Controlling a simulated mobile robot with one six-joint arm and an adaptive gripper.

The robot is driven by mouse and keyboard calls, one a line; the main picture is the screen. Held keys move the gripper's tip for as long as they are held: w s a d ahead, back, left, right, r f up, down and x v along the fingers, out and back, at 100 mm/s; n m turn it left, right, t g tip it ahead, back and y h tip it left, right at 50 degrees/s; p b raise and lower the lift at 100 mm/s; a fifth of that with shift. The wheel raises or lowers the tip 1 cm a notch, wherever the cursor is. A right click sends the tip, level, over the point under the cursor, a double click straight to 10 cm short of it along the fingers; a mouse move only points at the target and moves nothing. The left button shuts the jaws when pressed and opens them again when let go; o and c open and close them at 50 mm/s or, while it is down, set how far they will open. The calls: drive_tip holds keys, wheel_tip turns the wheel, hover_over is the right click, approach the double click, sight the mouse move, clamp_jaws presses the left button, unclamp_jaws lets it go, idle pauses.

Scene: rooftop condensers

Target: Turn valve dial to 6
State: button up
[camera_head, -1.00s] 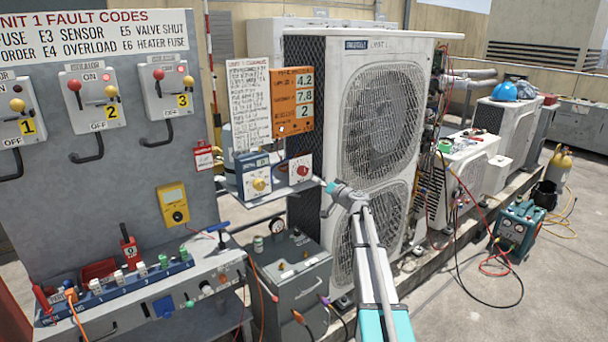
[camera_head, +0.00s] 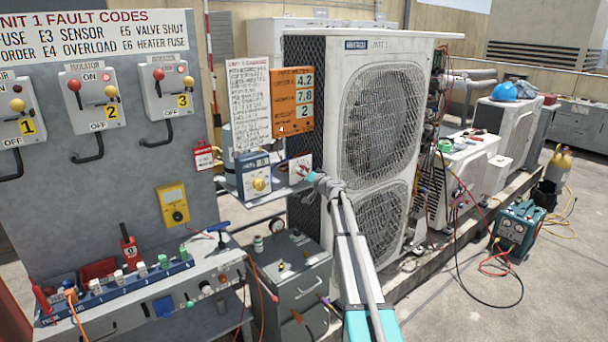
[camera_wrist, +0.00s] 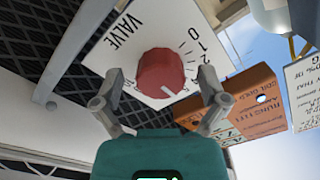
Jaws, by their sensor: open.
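The red valve dial (camera_wrist: 160,72) sits on a white plate marked VALVE (camera_wrist: 125,38) with a printed scale around it. In the wrist view a pale mark on the dial's rim points down and slightly right; the number it points at is unclear. My gripper (camera_wrist: 161,78) is open, with one finger on each side of the dial; contact cannot be told. In the head view the valve plate (camera_head: 300,162) stands right of the blue-framed meter, and my gripper (camera_head: 309,177) is in front of it, hiding most of the dial.
An orange board (camera_head: 291,103) reading 4.2, 7.8 and 2 stands above the dial, beside a white text sheet (camera_head: 249,107). A blue-framed meter box (camera_head: 255,178) with a yellow knob is close left. The tall condenser (camera_head: 375,130) is close right. A grey case (camera_head: 295,262) stands below.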

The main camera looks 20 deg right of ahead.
drive_tip(key=c, duration=1.1)
drive_tip(key=shift+c, duration=0.2)
drive_tip(key=shift+m, duration=2)
drive_tip(key=o, duration=1.1)
drive_tip(key=shift+o, duration=0.2)
